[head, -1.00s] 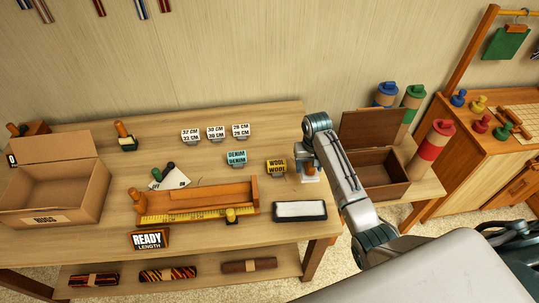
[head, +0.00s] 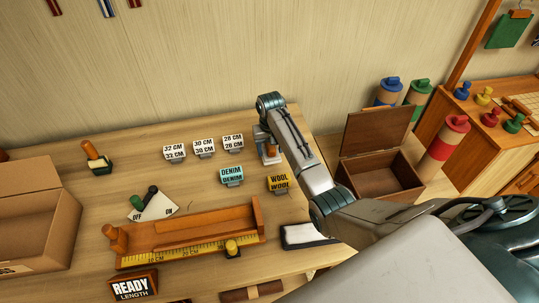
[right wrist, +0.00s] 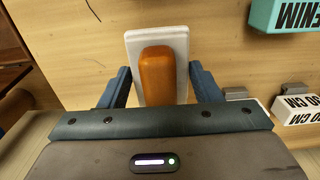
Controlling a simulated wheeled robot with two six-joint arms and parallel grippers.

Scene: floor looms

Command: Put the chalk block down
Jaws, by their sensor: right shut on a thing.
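The chalk block, a white slab with an orange wooden handle, shows in the head view (head: 270,157) behind the yellow WOOL sign (head: 279,183). My right gripper (head: 268,142) is shut on its handle. In the right wrist view the fingers flank the orange handle (right wrist: 158,75), with the white slab (right wrist: 134,45) beyond it. I cannot tell whether the slab touches the table. My left gripper is not in view.
A teal DENIM sign (head: 231,176) and white length signs (head: 204,148) stand left of the block. A black tray with a white pad (head: 303,235) lies in front, partly behind my arm. An open brown box (head: 393,155) stands right.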

